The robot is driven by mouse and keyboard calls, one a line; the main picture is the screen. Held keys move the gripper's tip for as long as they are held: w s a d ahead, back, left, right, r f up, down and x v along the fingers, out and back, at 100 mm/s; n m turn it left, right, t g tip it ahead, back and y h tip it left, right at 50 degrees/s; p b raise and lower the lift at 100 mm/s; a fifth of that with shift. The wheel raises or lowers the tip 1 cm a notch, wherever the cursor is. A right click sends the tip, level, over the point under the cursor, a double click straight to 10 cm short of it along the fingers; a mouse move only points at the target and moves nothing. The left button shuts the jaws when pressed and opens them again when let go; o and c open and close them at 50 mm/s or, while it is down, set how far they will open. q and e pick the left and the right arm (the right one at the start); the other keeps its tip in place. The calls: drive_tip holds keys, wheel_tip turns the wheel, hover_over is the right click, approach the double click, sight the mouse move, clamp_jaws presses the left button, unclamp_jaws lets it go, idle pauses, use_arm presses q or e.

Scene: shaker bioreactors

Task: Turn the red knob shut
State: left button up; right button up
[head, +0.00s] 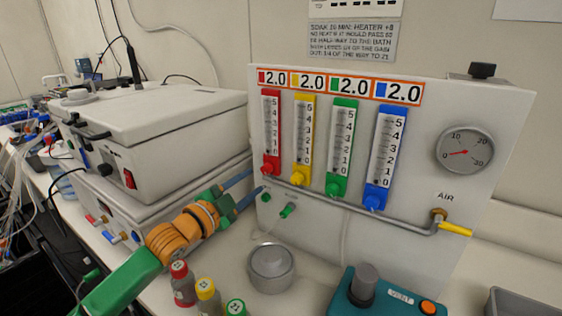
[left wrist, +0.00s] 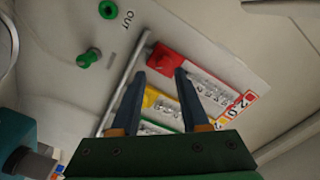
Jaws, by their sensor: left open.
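The red knob (head: 268,169) sits at the bottom of the red flowmeter (head: 271,120), at the left end of a row on the white panel. My left gripper (head: 256,181) is open, just left of and slightly below the red knob. In the left wrist view, the red knob (left wrist: 165,60) shows just beyond the two dark fingertips (left wrist: 161,71), roughly in line with the gap between them. I cannot tell whether the fingers touch it. My right gripper is not in view.
Yellow (head: 299,176), green (head: 336,188) and blue (head: 373,202) knobs stand to the right. A metal pipe (head: 400,225) runs below them to a yellow AIR handle (head: 455,229). Small green fittings (head: 288,210) sit below. A white machine (head: 150,140) stands left; capped bottles (head: 182,285) stand in front.

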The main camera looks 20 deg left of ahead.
sight(264, 171)
use_arm(q)
drive_tip(key=shift+w+r, duration=0.15)
drive_tip(key=shift+w, duration=0.2)
drive_tip(key=shift+w+d+r+p, duration=0.1)
drive_tip(key=shift+w+r+p, duration=0.2)
drive_tip(key=shift+w+p, duration=0.25)
drive_tip(key=shift+w+d+r+p, duration=0.1)
drive_tip(key=shift+w+r+p, duration=0.25)
drive_tip(key=shift+p, duration=0.3)
drive_tip(key=shift+w+d+f, duration=0.1)
drive_tip(key=shift+w+f, duration=0.15)
drive_tip(key=shift+w, duration=0.35)
drive_tip(key=shift+w+d+f, duration=0.1)
drive_tip(key=shift+w+f, duration=0.1)
drive_tip(key=shift+w, duration=0.35)
drive_tip(key=shift+w+f, duration=0.2)
drive_tip(key=shift+w, duration=0.3)
drive_tip(key=shift+s+r, duration=0.1)
drive_tip(key=shift+s, duration=0.2)
clamp_jaws()
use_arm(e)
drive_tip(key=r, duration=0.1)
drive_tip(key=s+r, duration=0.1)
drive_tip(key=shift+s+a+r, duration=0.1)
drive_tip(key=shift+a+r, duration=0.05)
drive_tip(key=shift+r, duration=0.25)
